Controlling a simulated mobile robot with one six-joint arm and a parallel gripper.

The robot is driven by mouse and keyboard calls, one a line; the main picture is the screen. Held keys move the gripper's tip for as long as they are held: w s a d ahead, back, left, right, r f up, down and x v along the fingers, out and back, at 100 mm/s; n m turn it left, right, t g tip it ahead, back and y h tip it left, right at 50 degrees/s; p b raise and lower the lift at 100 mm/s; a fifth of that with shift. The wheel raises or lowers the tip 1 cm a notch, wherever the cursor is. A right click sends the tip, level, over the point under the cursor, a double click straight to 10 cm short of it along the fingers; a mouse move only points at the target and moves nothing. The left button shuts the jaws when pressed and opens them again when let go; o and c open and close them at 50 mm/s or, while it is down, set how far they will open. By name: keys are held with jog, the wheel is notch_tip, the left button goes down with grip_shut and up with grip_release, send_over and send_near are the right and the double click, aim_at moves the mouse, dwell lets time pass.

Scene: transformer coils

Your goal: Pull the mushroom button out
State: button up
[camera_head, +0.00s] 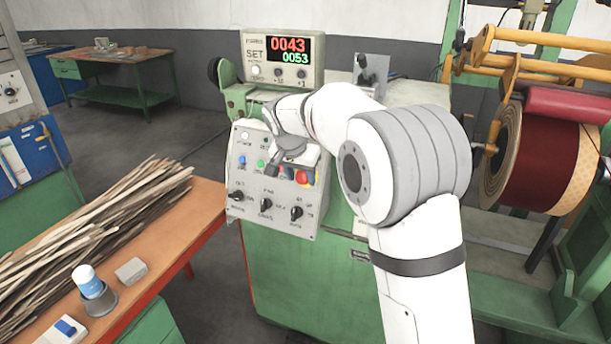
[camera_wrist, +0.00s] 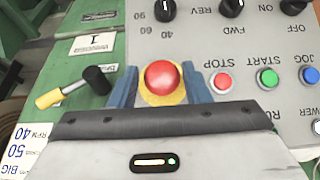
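The red mushroom button (camera_wrist: 163,78) sits on a yellow collar at the edge of the grey control panel (camera_wrist: 215,45), and it also shows in the head view (camera_head: 302,177). My gripper (camera_wrist: 161,76) has its two blue fingers on either side of the button, one left and one right. A narrow gap seems to show between the red cap and each finger, so the fingers look open around it. Whether they touch the yellow collar, I cannot tell. In the head view, my wrist partly covers the panel above the button.
Knobs and small buttons, including a red STOP button (camera_wrist: 221,82) and a green one (camera_wrist: 267,78), lie close beside the gripper. A black and yellow lever (camera_wrist: 75,88) stands at its left. A display box (camera_head: 283,58) is above the panel. A workbench (camera_head: 215,200) with wooden strips is at left.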

jog(key=shift+o, duration=1.4)
jog(key=shift+r, duration=0.15)
jog(key=v, duration=0.7)
jog(key=shift+r, duration=0.25)
jog(key=shift+s, duration=0.15)
